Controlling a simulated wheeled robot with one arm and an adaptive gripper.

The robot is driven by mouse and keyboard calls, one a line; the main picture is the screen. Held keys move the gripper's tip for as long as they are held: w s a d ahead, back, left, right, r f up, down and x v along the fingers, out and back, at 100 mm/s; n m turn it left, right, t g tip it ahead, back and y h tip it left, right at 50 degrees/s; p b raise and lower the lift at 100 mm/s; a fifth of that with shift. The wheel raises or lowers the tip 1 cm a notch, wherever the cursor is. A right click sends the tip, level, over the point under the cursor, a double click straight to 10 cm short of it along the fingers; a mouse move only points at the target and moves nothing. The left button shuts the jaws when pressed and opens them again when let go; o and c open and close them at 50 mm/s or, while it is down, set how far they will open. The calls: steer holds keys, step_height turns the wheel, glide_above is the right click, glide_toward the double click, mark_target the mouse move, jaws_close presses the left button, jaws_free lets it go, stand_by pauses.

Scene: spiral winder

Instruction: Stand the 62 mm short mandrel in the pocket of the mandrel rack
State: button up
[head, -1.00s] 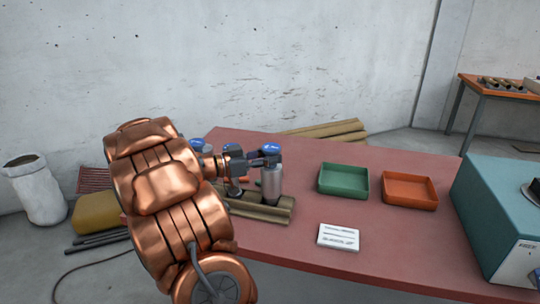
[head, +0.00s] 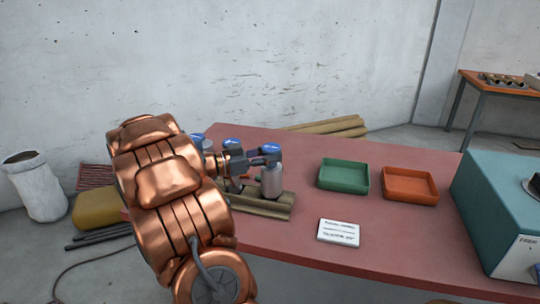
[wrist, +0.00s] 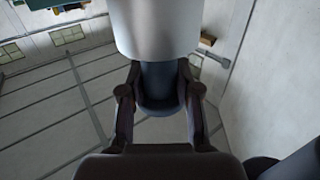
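My gripper (head: 255,158) is shut on the dark narrow neck of a silver mandrel with a blue top (head: 271,181). The mandrel is upright. In the wrist view its wide silver body (wrist: 158,28) fills the top middle, and the dark neck (wrist: 160,82) is between the two fingers. The olive-brown mandrel rack (head: 264,206) lies on the table directly under the mandrel. The mandrel's lower end is at the rack, near its right part; I cannot tell how deep it sits in a pocket. My arm hides the rack's left part.
Other blue-topped pieces (head: 231,145) stand just left of the gripper, partly hidden. A green tray (head: 344,187) and an orange tray (head: 410,197) lie to the right. A white card (head: 338,232) lies in front. A teal machine (head: 495,190) stands at the right edge.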

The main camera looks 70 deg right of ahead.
steer(key=o, duration=0.5)
steer(key=shift+c, duration=0.2)
